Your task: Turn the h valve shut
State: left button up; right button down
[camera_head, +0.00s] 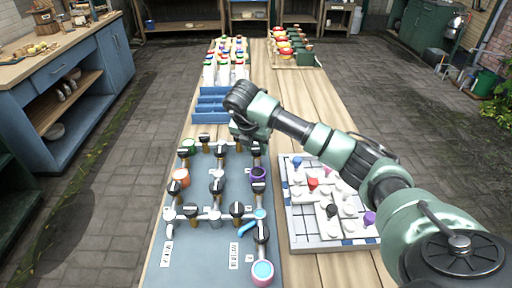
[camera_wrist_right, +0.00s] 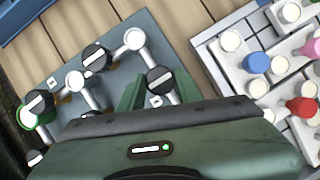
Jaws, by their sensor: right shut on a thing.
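A pipe board (camera_head: 205,255) lies on the wooden table, with grey pipes, several black-handled valves and small white labels. I cannot read which label is the h. My right gripper (camera_head: 243,135) is at the far right corner of the board and hides part of the valve there. In the right wrist view, a round black valve knob (camera_wrist_right: 160,80) with a light bar shows between the green fingers, and the gripper is shut on it. A label lies beside this knob. Another black valve (camera_wrist_right: 96,58) stands to its left. My left gripper is not in view.
A white tray (camera_head: 299,240) with coloured pegs lies right of the board, under my right forearm. A blue bin (camera_head: 210,117) and several bottles (camera_head: 225,73) stand behind the board. Orange and purple collars stand up from the pipes.

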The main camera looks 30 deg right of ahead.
jog(key=shift+r, duration=0.1)
jog(key=c, duration=1)
grip_release()
jog(key=b+v, duration=0.1)
jog(key=v, duration=0.6)
jog(key=shift+r, duration=0.4)
jog(key=shift+s, duration=0.1)
